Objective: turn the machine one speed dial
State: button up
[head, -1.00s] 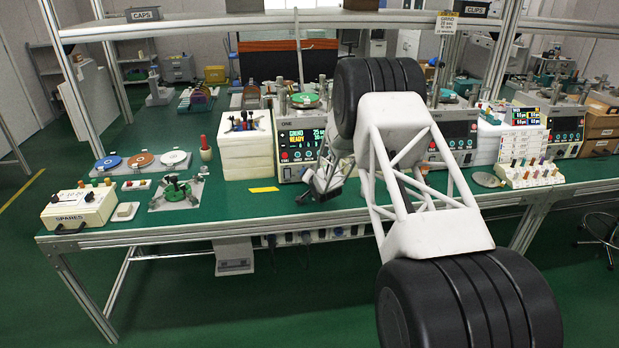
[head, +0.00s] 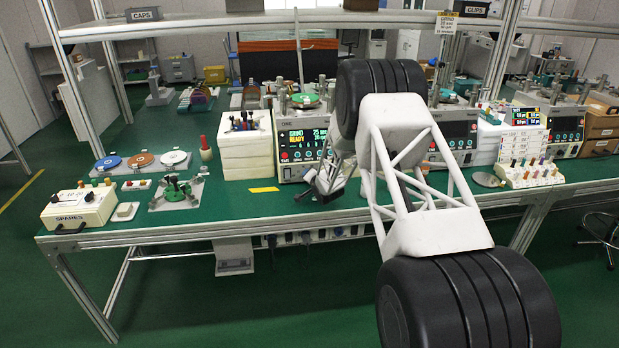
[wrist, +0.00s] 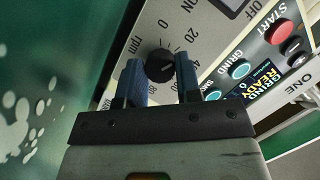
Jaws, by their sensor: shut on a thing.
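Machine one (head: 299,136) stands on the green bench, with a lit screen (head: 303,143) reading GRIND and READY. Its black speed dial (wrist: 160,67) shows in the wrist view, ringed by printed numbers and the word rpm. My gripper (wrist: 159,61) has its two blue fingers on either side of the dial and is shut on it. I cannot clearly tell where the dial's pointer stands. In the head view my gripper (head: 322,188) is low at the machine's front right, and my arm hides that part of the panel and the dial.
In the wrist view, a red START button (wrist: 282,32) and a teal GRIND button (wrist: 240,69) lie right of the dial. White stacked blocks (head: 246,150) stand left of the machine. A yellow strip (head: 264,189) lies on the bench in front, with bare green surface around it.

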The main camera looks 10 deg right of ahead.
jog(key=m+y, duration=0.1)
jog(key=m, duration=0.2)
jog(key=shift+f+t, duration=0.15)
jog(key=shift+t, duration=0.15)
jog(key=shift+d+m+t+y, duration=0.1)
jog(key=shift+m+t+y, duration=0.55)
jog(key=shift+m, duration=1.05)
jog(key=o, duration=0.9)
jog(key=shift+v, duration=3.9)
